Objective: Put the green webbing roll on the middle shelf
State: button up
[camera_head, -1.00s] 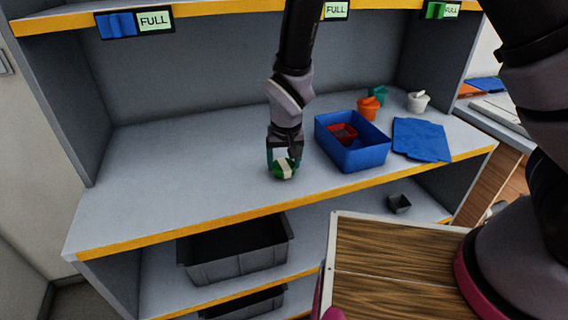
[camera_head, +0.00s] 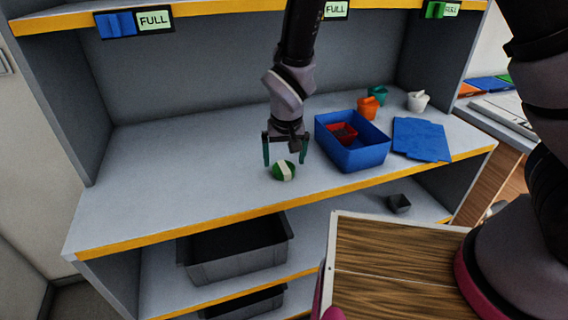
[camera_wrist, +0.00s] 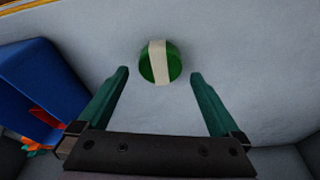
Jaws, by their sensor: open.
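The green webbing roll (camera_head: 283,171), with a pale band around it, lies on the grey shelf (camera_head: 170,180) with the yellow front edge, left of the blue bin. My gripper (camera_head: 285,162) is open and empty, with its teal fingers just above and behind the roll. In the wrist view the roll (camera_wrist: 160,63) sits beyond the tips of my open gripper (camera_wrist: 158,75), centred between them and apart from both.
Orange (camera_head: 367,109), teal and white (camera_head: 418,101) containers stand behind. A grey crate (camera_head: 236,268) is on the shelf below. The shelf's left side is clear.

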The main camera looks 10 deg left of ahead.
jog(key=a+v, duration=0.1)
jog(key=v, duration=0.8)
jog(key=w+d+r+m+y, duration=0.1)
jog(key=w+d+r+m, duration=0.15)
jog(key=d+r, duration=0.75)
jog(key=w+d+r+m+y, duration=0.15)
jog(key=w+d+r, duration=0.25)
jog(key=d+r, duration=0.6)
jog(key=s+d+r+m+t, duration=0.2)
jog(key=s+d+r, duration=0.1)
jog(key=d, duration=0.6)
jog(key=s+d+r+m+t+h, duration=0.1)
jog(key=s+d+r+m+t, duration=0.1)
jog(key=s+d+r, duration=0.2)
jog(key=s+d, duration=0.2)
jog(key=d, duration=0.2)
jog(key=shift+d+r, duration=0.2)
jog(key=shift+d, duration=0.2)
